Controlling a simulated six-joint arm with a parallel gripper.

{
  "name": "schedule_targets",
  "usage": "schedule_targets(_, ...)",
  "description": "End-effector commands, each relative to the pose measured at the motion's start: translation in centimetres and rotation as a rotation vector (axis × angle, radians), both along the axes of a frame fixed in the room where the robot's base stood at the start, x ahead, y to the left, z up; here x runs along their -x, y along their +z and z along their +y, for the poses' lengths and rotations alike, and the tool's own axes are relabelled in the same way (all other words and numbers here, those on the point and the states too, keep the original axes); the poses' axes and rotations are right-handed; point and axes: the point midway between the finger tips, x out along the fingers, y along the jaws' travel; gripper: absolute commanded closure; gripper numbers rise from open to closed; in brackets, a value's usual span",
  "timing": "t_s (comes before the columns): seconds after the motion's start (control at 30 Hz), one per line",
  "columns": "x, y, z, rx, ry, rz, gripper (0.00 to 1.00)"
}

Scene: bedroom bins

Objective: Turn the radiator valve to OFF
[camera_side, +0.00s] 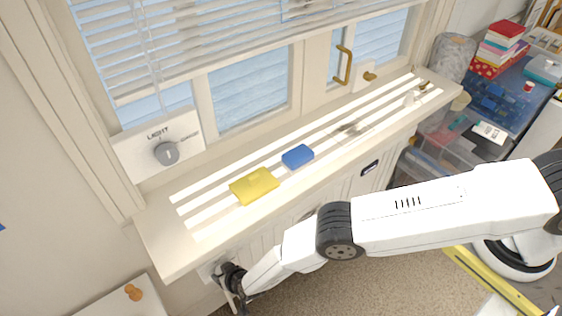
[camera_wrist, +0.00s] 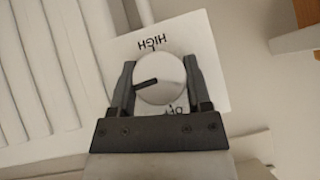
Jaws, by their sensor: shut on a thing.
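The radiator valve is a round, pale knob (camera_wrist: 159,88) on a white plate (camera_wrist: 212,50) in the wrist view. Upside-down HIGH is printed above the knob, and a label that appears to be OFF is partly hidden below it. The knob's dark pointer line points left and slightly down, at neither label. My gripper (camera_wrist: 160,66) has one dark finger on each side of the knob and is shut on it. In the side view my gripper (camera_side: 233,282) is below the sill's near left end, and it hides the knob. A bit of the plate (camera_side: 207,272) shows.
The window sill (camera_side: 160,240) overhangs above my gripper, with a yellow cloth (camera_side: 254,186) and a blue sponge (camera_side: 297,156) on it. A LIGHT dial (camera_side: 166,153) is on the wall. A white top with an orange knob (camera_side: 133,292) stands lower left. Ribbed radiator panels (camera_wrist: 40,75) adjoin the plate.

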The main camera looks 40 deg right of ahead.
Motion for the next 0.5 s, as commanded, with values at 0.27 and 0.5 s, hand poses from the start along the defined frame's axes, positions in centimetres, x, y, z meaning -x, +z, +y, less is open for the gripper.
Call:
schedule_targets(0.27,0.04,-0.02,0.14,0.109,0.002,0.001,0.96)
schedule_targets(0.5,0.02,-0.01,0.11,0.197,0.002,0.000,0.96)
